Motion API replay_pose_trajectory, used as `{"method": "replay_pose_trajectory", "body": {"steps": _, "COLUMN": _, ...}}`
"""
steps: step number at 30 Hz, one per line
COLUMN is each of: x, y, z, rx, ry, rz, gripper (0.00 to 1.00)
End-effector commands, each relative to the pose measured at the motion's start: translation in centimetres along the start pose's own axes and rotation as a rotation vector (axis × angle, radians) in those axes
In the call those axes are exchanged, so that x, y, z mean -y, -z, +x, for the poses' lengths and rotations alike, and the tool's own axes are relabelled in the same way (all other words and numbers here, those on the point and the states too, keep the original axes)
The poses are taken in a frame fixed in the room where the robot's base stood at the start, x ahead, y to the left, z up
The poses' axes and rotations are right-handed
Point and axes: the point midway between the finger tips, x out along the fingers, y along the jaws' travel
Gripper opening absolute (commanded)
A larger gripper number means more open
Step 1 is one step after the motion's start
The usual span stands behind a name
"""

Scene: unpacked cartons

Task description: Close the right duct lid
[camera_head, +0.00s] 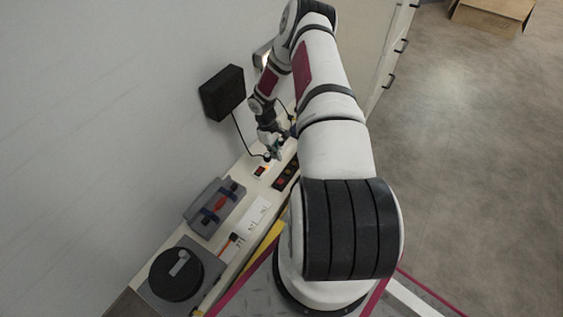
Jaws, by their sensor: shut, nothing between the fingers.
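My gripper (273,151) is small and far off in the head view, at the end of my bent arm. It is shut and empty, pointing down close above the far part of a narrow cream bench (226,249) along the wall. I cannot make out a duct lid for certain; my large white arm hides much of the bench's right side and what lies behind it. A small red-lit switch (260,170) sits just below the gripper in the picture. A dark socket block (286,178) lies to the right of the switch, partly behind my arm.
A black box (222,92) with a hanging cable is on the wall left of my gripper. Drawers (385,65) stand beyond my arm.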

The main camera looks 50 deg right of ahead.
Motion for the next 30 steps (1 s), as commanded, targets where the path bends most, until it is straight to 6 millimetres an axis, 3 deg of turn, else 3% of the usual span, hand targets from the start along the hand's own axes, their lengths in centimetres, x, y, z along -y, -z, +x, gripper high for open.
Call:
{"method": "replay_pose_trajectory", "body": {"steps": 14, "x": 0.1, "y": 0.0, "z": 9.3, "rx": 0.0, "ry": 0.002, "rz": 0.001, "gripper": 0.0}}
{"method": "replay_pose_trajectory", "body": {"steps": 21, "x": 0.0, "y": -3.2, "z": 9.5, "rx": 0.0, "ry": 0.0, "rz": 0.0, "gripper": 0.0}}
{"method": "replay_pose_trajectory", "body": {"steps": 30, "x": 0.0, "y": -3.9, "z": 9.6, "rx": 0.0, "ry": -0.001, "rz": 0.0, "gripper": 0.0}}
